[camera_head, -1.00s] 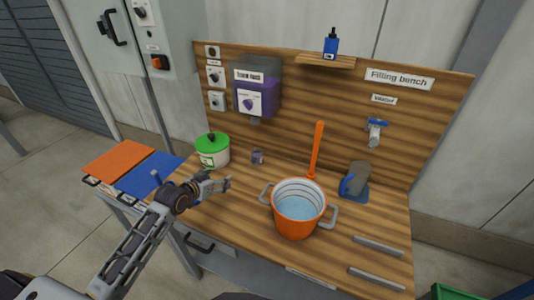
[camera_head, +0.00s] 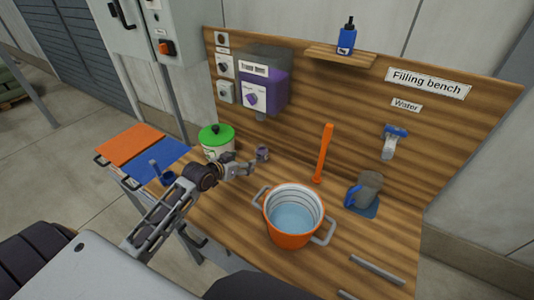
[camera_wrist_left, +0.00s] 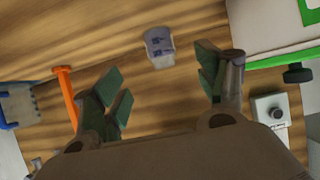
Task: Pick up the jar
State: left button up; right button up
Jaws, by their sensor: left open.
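A small grey-purple jar (camera_head: 263,153) stands on the wooden bench, right of the green-lidded white pot (camera_head: 216,143). In the left wrist view the jar (camera_wrist_left: 160,46) shows a pale label and lies beyond the fingertips, roughly between them, slightly toward the right finger. My left gripper (camera_head: 248,168) is open and empty, just short of the jar in the head view. In the left wrist view its two fingers (camera_wrist_left: 158,88) are spread wide with bench wood showing between them. I see no contact with the jar. My right gripper is not in view.
An orange pot of water (camera_head: 291,241) stands right of my left gripper. An orange paddle (camera_head: 324,153) stands behind it, with a grey-blue jug (camera_head: 366,189) to the right. A purple dispenser (camera_head: 264,88) hangs above the jar. Orange (camera_head: 130,143) and blue (camera_head: 153,162) mats lie left.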

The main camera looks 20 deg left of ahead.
aim_at(258, 156)
pick_arm(q)
jog(key=shift+w+d, duration=0.25)
jog(key=shift+w, duration=0.15)
jog(key=shift+w+f, duration=0.15)
jog(key=shift+w, duration=0.25)
jog(key=shift+x, duration=3.9)
jog(key=shift+w+d, duration=0.1)
jog(key=shift+p+x, duration=0.4)
jog(key=shift+x, duration=2.1)
